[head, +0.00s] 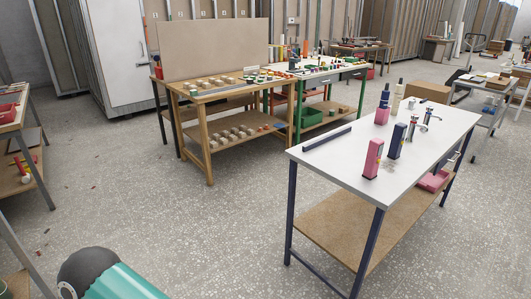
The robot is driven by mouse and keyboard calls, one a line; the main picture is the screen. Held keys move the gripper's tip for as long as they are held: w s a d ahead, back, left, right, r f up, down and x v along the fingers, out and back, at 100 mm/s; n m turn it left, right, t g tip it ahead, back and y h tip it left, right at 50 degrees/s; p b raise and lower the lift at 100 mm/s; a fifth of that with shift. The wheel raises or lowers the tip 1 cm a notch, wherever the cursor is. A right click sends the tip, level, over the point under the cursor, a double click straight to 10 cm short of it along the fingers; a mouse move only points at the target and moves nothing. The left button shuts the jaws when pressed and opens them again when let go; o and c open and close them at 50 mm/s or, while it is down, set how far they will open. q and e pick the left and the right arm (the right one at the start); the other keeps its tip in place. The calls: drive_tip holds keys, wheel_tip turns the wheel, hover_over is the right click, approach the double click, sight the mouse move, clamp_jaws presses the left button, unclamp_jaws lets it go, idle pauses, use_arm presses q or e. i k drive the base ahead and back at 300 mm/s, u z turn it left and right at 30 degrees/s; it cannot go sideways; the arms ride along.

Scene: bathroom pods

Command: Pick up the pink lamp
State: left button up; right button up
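An upright pink block-shaped object (373,158) stands near the front edge of the white-topped table (350,167) on the right. It is the most clearly pink upright thing, but I cannot tell for sure that it is the lamp. A dark blue upright object (396,141) of similar shape stands just behind it, apart from it. A small pink container (381,117) sits farther back beside a dark bottle (385,96). Neither of my grippers is in view.
A dark bar (327,139) lies at the table's left end. A pink tray (433,181) is on its lower shelf. A wooden workbench (222,91) with small parts stands behind, left. Open speckled floor (190,220) lies left of the white table.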

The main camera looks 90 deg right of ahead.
sight(376, 145)
drive_tip(key=u, duration=0.55)
drive_tip(key=i, duration=0.15)
drive_tip(key=z, duration=1.95)
drive_tip(key=i, duration=0.25)
drive_tip(key=z, duration=0.35)
drive_tip(key=k, duration=0.5)
drive_tip(key=z, duration=1.65)
drive_tip(key=i, duration=0.5)
drive_tip(key=z, duration=0.15)
